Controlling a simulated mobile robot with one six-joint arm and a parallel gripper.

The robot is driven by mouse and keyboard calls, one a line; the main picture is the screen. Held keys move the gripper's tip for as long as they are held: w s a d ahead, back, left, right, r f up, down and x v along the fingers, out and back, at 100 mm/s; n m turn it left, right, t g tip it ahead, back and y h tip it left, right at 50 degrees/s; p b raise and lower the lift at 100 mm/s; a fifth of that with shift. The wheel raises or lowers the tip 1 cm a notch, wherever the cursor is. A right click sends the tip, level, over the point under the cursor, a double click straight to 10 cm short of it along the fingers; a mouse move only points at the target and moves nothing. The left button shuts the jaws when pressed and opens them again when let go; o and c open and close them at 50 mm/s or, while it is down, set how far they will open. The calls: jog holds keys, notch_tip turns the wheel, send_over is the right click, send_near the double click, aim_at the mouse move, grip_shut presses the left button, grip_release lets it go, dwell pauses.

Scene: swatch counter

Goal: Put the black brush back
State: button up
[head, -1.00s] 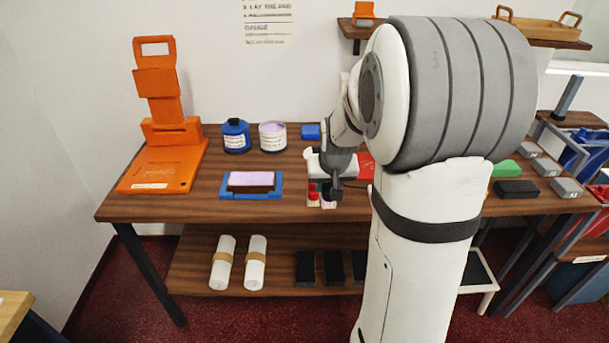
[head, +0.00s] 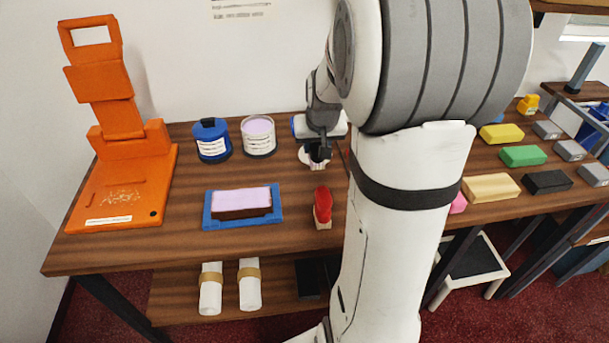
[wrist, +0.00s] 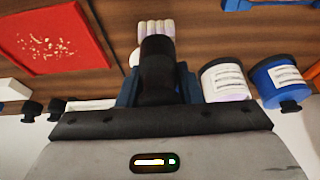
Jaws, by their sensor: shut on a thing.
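In the wrist view, my gripper (wrist: 157,88) is shut on the black brush (wrist: 157,62), whose pale ribbed bristles show beyond the dark handle. In the head view, my gripper (head: 318,142) is over the back of the table, right of the white-labelled jar, with the brush's pale end (head: 318,164) beneath it. A white round thing (head: 304,155) sits just beside or behind that end; I cannot tell whether they touch.
A blue jar (head: 211,141) and a lilac-filled jar (head: 258,137) stand left of my gripper. A blue tray (head: 208,218) holds a lilac-topped block. An orange stand (head: 125,185) is at far left. A red speckled panel (wrist: 58,38) shows in the wrist view. Coloured blocks lie right.

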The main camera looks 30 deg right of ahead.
aim_at(315, 161)
notch_tip(315, 161, down, 5)
jog(key=shift+w+a+f, duration=0.1)
jog(key=shift+f, duration=1.85)
jog(key=shift+f, duration=0.25)
jog(key=o, duration=1)
jog(key=shift+r, duration=0.1)
jog(key=shift+r, duration=0.1)
